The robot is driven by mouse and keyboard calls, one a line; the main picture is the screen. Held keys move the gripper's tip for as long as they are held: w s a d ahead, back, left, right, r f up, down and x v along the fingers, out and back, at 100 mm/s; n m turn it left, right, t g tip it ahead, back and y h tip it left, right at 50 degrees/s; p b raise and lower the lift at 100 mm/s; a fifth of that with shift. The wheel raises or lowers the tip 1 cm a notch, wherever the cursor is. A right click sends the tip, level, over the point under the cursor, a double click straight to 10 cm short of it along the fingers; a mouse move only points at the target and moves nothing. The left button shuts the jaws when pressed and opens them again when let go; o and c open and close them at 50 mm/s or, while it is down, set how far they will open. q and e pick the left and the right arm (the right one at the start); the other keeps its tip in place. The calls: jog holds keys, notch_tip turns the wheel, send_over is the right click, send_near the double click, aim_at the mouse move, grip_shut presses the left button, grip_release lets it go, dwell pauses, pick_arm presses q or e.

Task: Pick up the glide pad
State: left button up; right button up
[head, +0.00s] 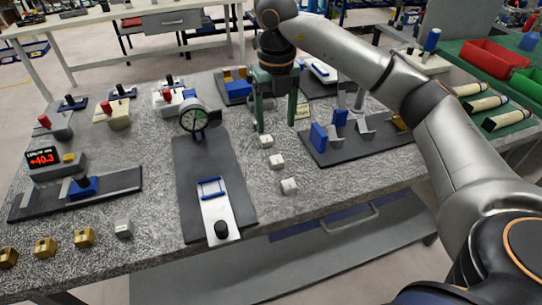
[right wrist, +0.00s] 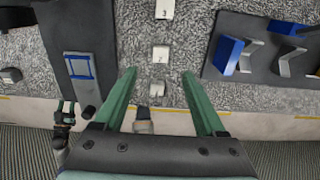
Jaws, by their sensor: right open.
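No part is labelled as the glide pad, so I cannot tell for sure which one it is. Three small pale numbered blocks stand in a row on the grey speckled bench: a far one (head: 266,140), a middle one (head: 276,161) and a near one (head: 289,186). In the right wrist view the block marked 3 (right wrist: 165,9) is at the top and the block marked 2 (right wrist: 160,53) is just beyond my fingertips. My right gripper (head: 275,127) points down over the bench behind the row. Its green fingers are apart with nothing held between them (right wrist: 160,75).
Left of the row is a dark plate (head: 195,165) with a dial gauge (head: 194,116) and a blue frame (head: 211,188) on a pale rail. To the right is a dark tray (head: 335,155) with blue upright plates. Brass blocks (head: 84,237) line the front left.

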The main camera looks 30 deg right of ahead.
aim_at(277, 159)
jog(key=f, duration=1)
jog(key=shift+s+f, duration=0.25)
jog(key=shift+f, duration=0.15)
jog(key=shift+c, duration=0.3)
grip_shut()
